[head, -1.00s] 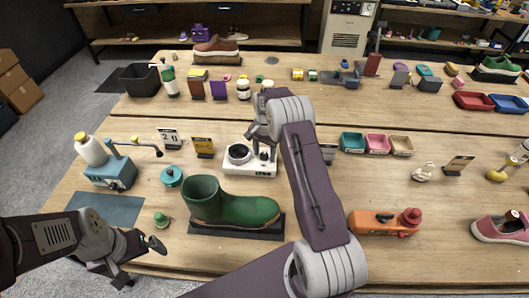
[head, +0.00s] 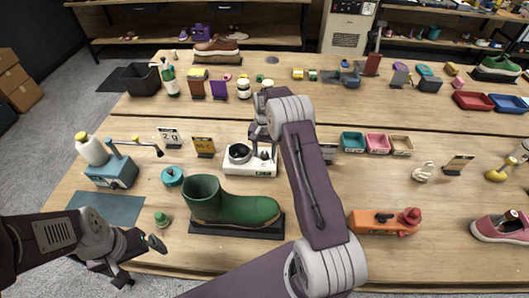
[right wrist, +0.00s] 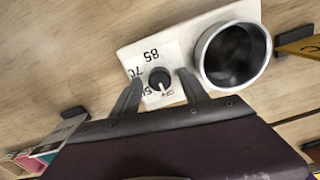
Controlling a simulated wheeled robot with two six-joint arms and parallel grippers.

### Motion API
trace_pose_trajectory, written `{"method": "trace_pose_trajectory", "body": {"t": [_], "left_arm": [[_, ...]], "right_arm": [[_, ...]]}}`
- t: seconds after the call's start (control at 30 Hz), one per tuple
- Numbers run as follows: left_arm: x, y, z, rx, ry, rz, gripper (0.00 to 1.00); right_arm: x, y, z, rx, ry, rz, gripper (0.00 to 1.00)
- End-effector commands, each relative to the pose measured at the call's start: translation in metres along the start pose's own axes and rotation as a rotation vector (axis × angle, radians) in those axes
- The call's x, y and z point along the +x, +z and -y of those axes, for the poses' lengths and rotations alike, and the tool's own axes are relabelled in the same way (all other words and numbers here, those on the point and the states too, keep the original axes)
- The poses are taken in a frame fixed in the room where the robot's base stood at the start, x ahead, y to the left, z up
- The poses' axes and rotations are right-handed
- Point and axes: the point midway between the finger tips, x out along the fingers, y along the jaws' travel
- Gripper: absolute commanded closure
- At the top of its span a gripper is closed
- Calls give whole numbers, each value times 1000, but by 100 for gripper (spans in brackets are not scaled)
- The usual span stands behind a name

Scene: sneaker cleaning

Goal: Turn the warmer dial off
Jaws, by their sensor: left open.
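The white warmer (head: 239,170) stands mid-table in the head view, with a round dark-lined cup well (right wrist: 233,55) on it. Its dial (right wrist: 159,78) is a dark knob with a white pointer line, beside printed numbers including 85 and 70. The pointer points toward the lower edge of the right wrist view; the marking there is partly hidden. My right gripper (right wrist: 159,76) is open, with one finger on each side of the dial and small gaps visible. In the head view the right gripper (head: 262,148) is over the warmer's right side. My left gripper (head: 140,262) is open and empty at the front left.
A green boot (head: 235,207) stands on a dark mat just in front of the warmer. An orange tool (head: 385,222) lies front right.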

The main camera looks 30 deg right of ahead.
Motion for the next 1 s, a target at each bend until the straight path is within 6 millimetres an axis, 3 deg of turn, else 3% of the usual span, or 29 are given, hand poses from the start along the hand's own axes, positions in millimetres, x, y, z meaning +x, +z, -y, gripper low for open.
{"method": "trace_pose_trajectory", "body": {"t": [0.33,0.7,1.0], "left_arm": [[2,0,0,0,0,0,0],[12,1,0,0,0,0,0],[12,1,0,0,0,0,0]], "right_arm": [[-6,0,0,1,-1,-1,48],[-79,-1,0,1,-1,-2,48],[-91,0,0,1,0,1,48]]}}
